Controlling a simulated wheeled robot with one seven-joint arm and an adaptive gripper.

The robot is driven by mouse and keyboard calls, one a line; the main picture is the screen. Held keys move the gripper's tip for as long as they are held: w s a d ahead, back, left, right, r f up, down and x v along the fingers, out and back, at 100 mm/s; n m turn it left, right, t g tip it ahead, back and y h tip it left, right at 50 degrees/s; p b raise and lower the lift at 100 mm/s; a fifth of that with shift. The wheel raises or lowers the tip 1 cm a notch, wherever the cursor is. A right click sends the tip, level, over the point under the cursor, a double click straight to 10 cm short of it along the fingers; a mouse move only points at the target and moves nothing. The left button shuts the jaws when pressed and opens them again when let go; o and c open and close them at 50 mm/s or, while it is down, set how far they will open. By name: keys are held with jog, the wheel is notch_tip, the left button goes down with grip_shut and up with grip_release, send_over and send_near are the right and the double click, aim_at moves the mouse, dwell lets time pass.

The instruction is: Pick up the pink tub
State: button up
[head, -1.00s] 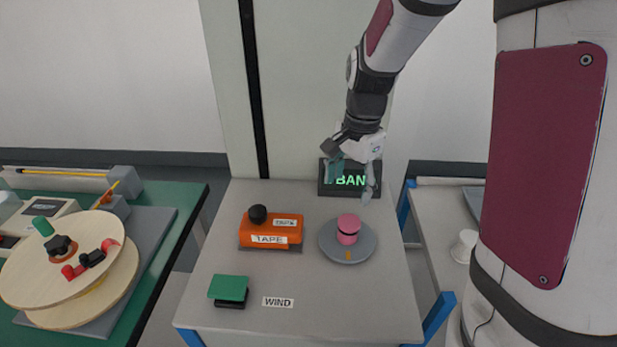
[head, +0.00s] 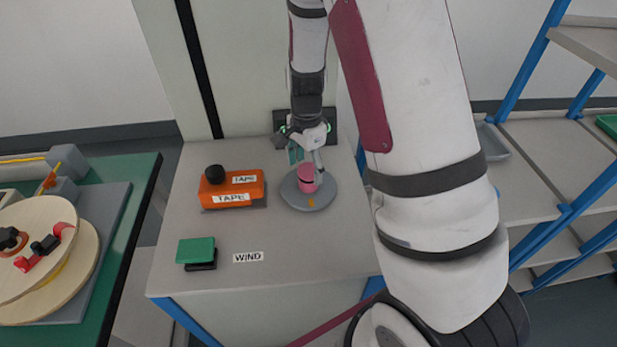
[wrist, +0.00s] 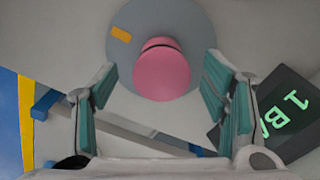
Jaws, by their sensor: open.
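The pink tub (head: 307,180) is a small round pot with a dark band. It stands on a round grey plate (head: 322,200) that has a yellow mark on its rim. My gripper (head: 307,168) is at the tub, pointing down from behind it in the head view. In the wrist view the tub (wrist: 161,72) shows between and just beyond the two teal fingers of my gripper (wrist: 160,95), with gaps on both sides. The gripper is open and holds nothing.
An orange tape block (head: 232,190) with a black knob sits left of the plate. A green block (head: 196,250) and a WIND label (head: 248,257) lie nearer the front. A dark display (head: 281,122) with green letters stands behind my gripper.

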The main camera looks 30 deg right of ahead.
aim_at(308, 170)
jog(key=f, duration=0.5)
jog(key=shift+w+d, duration=0.15)
jog(key=shift+d, duration=0.05)
jog(key=c, duration=1.2)
